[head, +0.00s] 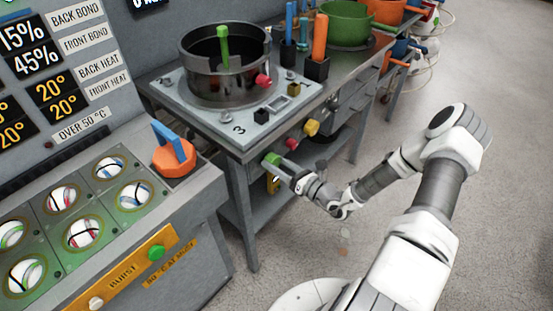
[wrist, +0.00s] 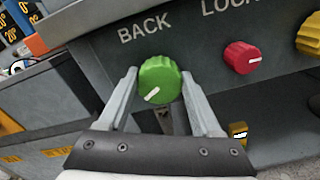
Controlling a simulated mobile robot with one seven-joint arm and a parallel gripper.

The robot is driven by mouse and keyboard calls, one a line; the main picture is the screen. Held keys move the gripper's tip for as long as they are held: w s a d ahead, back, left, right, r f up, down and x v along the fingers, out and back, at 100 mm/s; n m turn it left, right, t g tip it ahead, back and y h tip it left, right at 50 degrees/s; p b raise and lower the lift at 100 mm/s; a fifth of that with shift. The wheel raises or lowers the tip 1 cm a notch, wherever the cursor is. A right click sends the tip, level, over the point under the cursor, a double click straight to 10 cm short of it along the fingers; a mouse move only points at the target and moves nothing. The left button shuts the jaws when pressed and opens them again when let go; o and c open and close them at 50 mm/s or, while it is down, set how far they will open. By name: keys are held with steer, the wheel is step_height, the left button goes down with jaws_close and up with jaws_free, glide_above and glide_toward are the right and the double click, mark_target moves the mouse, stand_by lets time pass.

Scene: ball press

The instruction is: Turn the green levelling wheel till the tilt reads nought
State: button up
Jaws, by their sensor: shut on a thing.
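The green levelling wheel (wrist: 160,80) is a ridged knob with a white pointer line, on the grey front panel under the word BACK. Its pointer aims to the lower left in the wrist view. My gripper (wrist: 160,84) has one finger on each side of the wheel and is shut on it. In the head view the wheel (head: 271,159) shows at the bench's near corner, with my gripper (head: 285,170) against it from the right. I see no readable tilt reading; a dark display (head: 150,3) is cut off at the top edge.
A red knob (wrist: 241,57) and a yellow knob (wrist: 309,36) sit right of the wheel. Above is a plate with a metal drum (head: 225,75). A console with balls and an orange knob with a blue handle (head: 173,150) stands left. Open floor lies right.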

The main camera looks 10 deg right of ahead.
steer(key=shift+m+p, duration=0.55)
steer(key=shift+m, duration=0.65)
steer(key=o, duration=1.4)
steer(key=v, duration=1.7)
steer(key=shift+s+d, duration=0.15)
steer(key=shift+r, duration=0.1)
